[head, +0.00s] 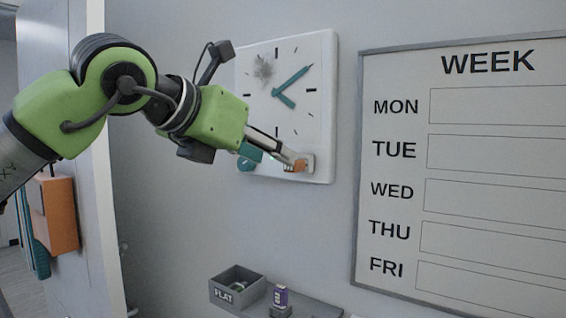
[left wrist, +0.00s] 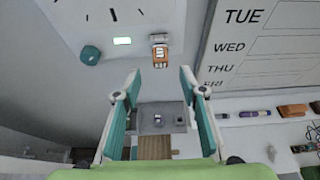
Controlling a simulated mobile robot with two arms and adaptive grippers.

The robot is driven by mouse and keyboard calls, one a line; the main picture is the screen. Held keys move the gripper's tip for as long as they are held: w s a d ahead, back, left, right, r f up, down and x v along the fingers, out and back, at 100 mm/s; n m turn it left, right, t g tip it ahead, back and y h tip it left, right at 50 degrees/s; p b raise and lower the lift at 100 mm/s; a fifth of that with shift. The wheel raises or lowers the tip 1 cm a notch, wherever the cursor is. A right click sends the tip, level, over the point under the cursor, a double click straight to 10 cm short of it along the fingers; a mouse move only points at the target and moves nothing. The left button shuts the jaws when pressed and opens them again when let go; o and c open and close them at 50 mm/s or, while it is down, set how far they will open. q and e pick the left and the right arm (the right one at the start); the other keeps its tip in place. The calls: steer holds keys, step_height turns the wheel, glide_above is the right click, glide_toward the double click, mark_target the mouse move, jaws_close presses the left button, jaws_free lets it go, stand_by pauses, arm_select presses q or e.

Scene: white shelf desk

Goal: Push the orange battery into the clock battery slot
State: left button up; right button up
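The white square clock (head: 315,110) hangs on the wall with teal hands; its lower part also shows in the left wrist view (left wrist: 65,15). The orange battery (head: 302,166) is at the slot near the clock's lower right corner. In the left wrist view the battery (left wrist: 160,56) sits at the slot frame (left wrist: 159,38); how deep it is seated I cannot tell. My left gripper (head: 290,157) reaches toward it from the left. In the left wrist view its fingers (left wrist: 160,78) are wide apart and empty, with the battery just beyond and between the tips.
A teal knob (left wrist: 90,55) and a lit white patch (left wrist: 122,41) are on the clock left of the slot. The whiteboard (head: 395,75) hangs to the right. The wall between is clear.

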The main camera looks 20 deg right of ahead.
arm_select(q)
steer(key=shift+v, duration=2.35)
